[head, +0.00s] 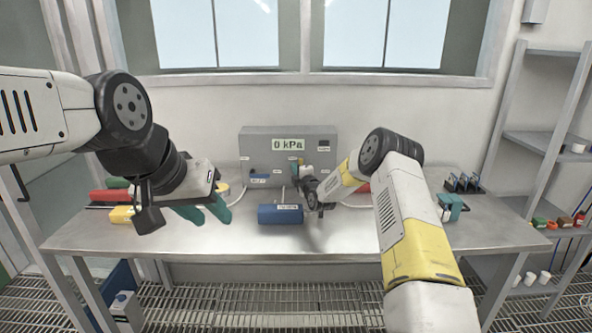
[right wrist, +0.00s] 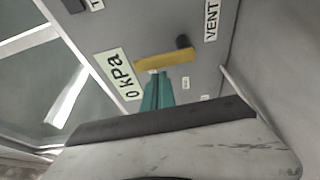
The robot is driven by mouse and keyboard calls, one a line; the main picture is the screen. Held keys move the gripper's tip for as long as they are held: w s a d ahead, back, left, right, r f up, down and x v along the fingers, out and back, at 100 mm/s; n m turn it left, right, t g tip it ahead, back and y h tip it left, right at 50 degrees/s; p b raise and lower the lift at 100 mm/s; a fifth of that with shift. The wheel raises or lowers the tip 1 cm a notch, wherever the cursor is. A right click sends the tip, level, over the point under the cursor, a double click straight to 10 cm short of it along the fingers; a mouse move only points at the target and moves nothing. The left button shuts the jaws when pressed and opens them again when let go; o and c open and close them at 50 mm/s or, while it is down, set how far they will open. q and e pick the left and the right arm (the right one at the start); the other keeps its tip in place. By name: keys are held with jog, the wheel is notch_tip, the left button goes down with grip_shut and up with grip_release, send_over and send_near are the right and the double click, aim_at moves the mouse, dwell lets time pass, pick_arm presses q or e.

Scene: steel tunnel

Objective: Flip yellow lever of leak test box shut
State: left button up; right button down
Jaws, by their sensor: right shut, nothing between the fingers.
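The grey leak test box (head: 257,147) stands at the back middle of the bench, with a display reading 0 kPa. In the right wrist view its yellow lever (right wrist: 168,61) is a flat bar lying across the panel, between the 0 kPa display (right wrist: 118,74) and the VENT label (right wrist: 211,20). My right gripper (right wrist: 155,84) is shut and empty, its teal fingertips at the lever's edge; I cannot tell if they touch it. In the head view my right gripper (head: 295,168) is at the box's front. My left gripper (head: 206,212) is open and empty over the bench's left part.
A blue block (head: 280,214) lies on the bench in front of the box. Red (head: 108,195) and yellow (head: 121,214) items lie at the left. A small dark rack (head: 463,184) stands at the right. A shelf unit (head: 545,140) is beside the bench. A dark knob (right wrist: 183,42) sits by the lever.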

jog(key=shift+d, duration=0.25)
jog(key=shift+d+r+m, duration=0.1)
jog(key=shift+d+m, duration=0.2)
jog(key=shift+m, duration=0.3)
jog(key=d+m+t, duration=0.1)
jog(key=m, duration=0.1)
jog(key=d+m+t, duration=0.1)
jog(key=m, duration=0.1)
jog(key=d+m, duration=0.1)
jog(key=m, duration=0.2)
jog(key=shift+t+h, duration=0.3)
jog(key=shift+t, duration=0.1)
jog(key=shift+d+f, duration=0.1)
jog(key=shift+f, duration=0.1)
dwell(0.4)
jog(key=shift+r, duration=0.1)
